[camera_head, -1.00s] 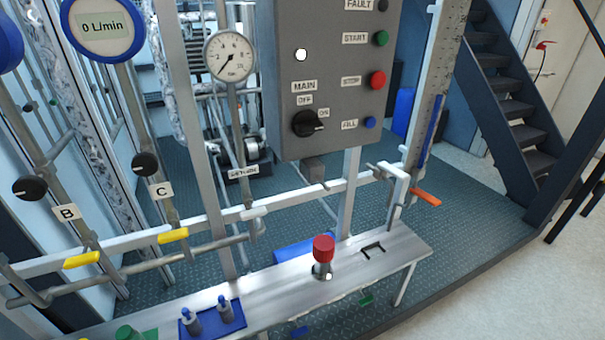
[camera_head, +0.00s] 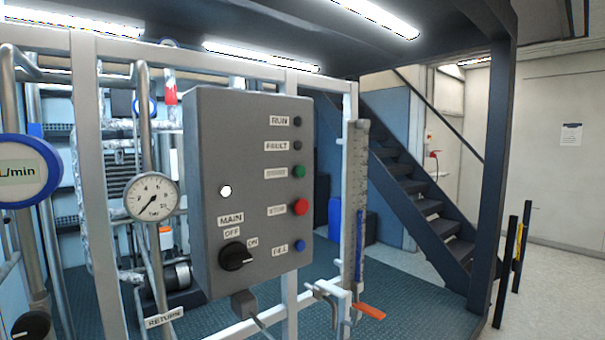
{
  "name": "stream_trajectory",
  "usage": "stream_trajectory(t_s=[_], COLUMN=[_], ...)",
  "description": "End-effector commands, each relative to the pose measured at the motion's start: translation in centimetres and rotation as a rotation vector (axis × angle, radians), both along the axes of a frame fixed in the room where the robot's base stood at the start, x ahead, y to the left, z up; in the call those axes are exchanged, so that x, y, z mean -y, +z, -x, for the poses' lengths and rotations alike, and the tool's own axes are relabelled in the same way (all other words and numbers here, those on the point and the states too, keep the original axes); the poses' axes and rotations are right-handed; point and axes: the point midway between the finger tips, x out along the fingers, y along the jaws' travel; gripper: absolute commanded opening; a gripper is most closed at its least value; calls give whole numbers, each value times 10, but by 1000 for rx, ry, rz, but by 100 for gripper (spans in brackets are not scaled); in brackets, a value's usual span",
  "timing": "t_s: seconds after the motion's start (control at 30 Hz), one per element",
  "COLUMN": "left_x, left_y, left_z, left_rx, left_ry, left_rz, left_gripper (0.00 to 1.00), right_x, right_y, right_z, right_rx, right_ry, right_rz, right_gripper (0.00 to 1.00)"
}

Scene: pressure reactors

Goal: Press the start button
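The green start button (camera_head: 299,171) is on the front of the grey control box (camera_head: 215,140), in the button column at its right side. Its label (camera_head: 276,173) is blurred now. The red stop button (camera_head: 300,207) is below it and the blue fill button (camera_head: 299,245) is lowest. The dark fault lamp (camera_head: 297,145) and run lamp (camera_head: 297,121) are above it. The black main switch (camera_head: 236,256) is at lower left, its pointer toward ON. A white lamp (camera_head: 225,191) shows left of the buttons. Neither of my grippers is in view.
A pressure gauge (camera_head: 152,197) and pipes stand left of the box. A sight tube with a scale (camera_head: 357,200) and an orange lever (camera_head: 368,311) stand close to its right. Dark stairs (camera_head: 425,205) and black posts (camera_head: 510,262) are farther right. Pale floor there is free.

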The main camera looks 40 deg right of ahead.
Motion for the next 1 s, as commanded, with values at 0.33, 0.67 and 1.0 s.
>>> stream_trajectory(t_s=[0.33, 0.67, 1.0], left_x=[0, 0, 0], left_y=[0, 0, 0], left_z=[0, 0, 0], left_rx=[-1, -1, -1], left_ry=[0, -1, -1], left_rz=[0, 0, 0], left_gripper=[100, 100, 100], right_x=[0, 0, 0], right_y=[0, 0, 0], right_z=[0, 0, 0], right_rx=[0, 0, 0], right_ry=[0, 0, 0], right_rz=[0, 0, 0], right_gripper=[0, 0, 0])
